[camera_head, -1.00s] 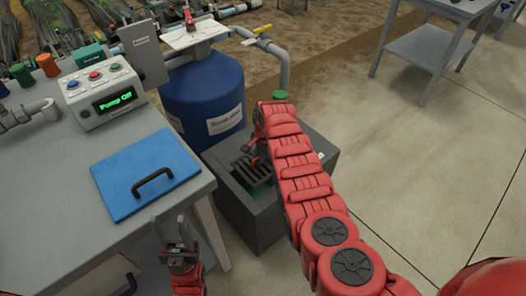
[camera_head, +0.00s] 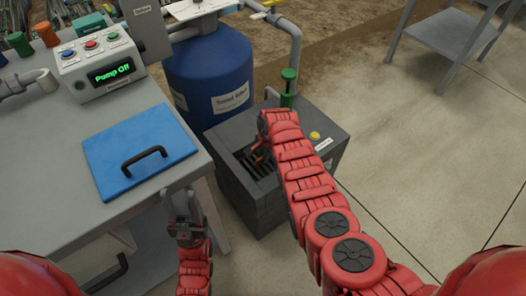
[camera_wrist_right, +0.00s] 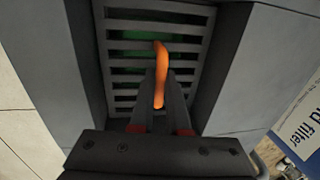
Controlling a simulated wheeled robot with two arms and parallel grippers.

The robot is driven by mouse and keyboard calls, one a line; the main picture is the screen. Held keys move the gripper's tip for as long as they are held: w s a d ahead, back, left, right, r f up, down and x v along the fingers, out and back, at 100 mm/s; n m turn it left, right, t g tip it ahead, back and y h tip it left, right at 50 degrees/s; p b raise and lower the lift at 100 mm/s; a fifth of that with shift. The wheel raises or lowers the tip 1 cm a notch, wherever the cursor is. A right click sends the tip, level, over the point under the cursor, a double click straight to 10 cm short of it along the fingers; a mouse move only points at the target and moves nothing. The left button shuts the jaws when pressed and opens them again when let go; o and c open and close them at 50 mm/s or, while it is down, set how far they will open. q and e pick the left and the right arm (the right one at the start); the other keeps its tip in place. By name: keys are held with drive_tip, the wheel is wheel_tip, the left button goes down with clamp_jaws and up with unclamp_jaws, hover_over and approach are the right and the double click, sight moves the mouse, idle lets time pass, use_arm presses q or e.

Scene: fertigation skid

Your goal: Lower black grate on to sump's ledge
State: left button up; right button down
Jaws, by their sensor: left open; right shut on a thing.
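The black grate (camera_wrist_right: 125,75) is a slatted panel. In the right wrist view it lies across the grey sump's (camera_wrist_right: 232,60) opening, with green showing through the slots. In the head view the grate (camera_head: 257,168) sits inside the sump (camera_head: 285,211), partly hidden by my right arm. My right gripper (camera_wrist_right: 160,92) is shut on the grate's orange handle (camera_wrist_right: 160,60), above the slats. Whether the grate touches the ledge I cannot tell. My left gripper (camera_head: 180,204) is open and empty, beside the table's front right edge.
A blue drum (camera_head: 212,85) stands right behind the sump. A green-topped post (camera_head: 289,88) and a yellow button (camera_head: 314,135) are at the sump's back right. The table (camera_head: 50,190) at left carries a blue panel (camera_head: 115,165) and control box (camera_head: 103,68).

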drive_tip(key=shift+f, duration=0.2)
drive_tip(key=c, duration=0.8)
unclamp_jaws()
wheel_tip(320, 180, up, 10)
drive_tip(key=p, duration=1)
drive_tip(key=shift+s+f, duration=0.1)
